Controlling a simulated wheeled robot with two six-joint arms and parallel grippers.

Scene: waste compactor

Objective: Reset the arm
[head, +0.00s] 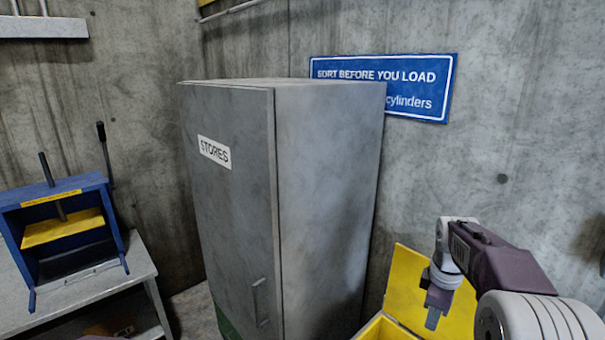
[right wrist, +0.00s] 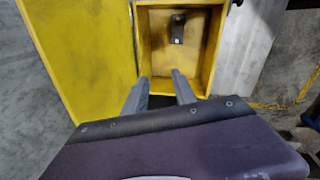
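My right arm comes in from the lower right in the head view. Its gripper (head: 432,318) points down in front of a yellow box with a raised lid (head: 405,285). In the right wrist view the two grey fingers (right wrist: 160,78) stand apart with nothing between them, so the gripper is open and empty. They are over the near part of the open yellow box (right wrist: 208,50). A small dark object (right wrist: 178,28) lies inside the box, beyond the fingertips. My left arm and gripper are not in view.
A tall grey cabinet marked STORES (head: 325,190) stands left of my right arm, its door shut. A blue press with a yellow plate (head: 62,230) sits on a grey bench (head: 80,298) at the left. A blue sign (head: 385,75) hangs on the concrete wall.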

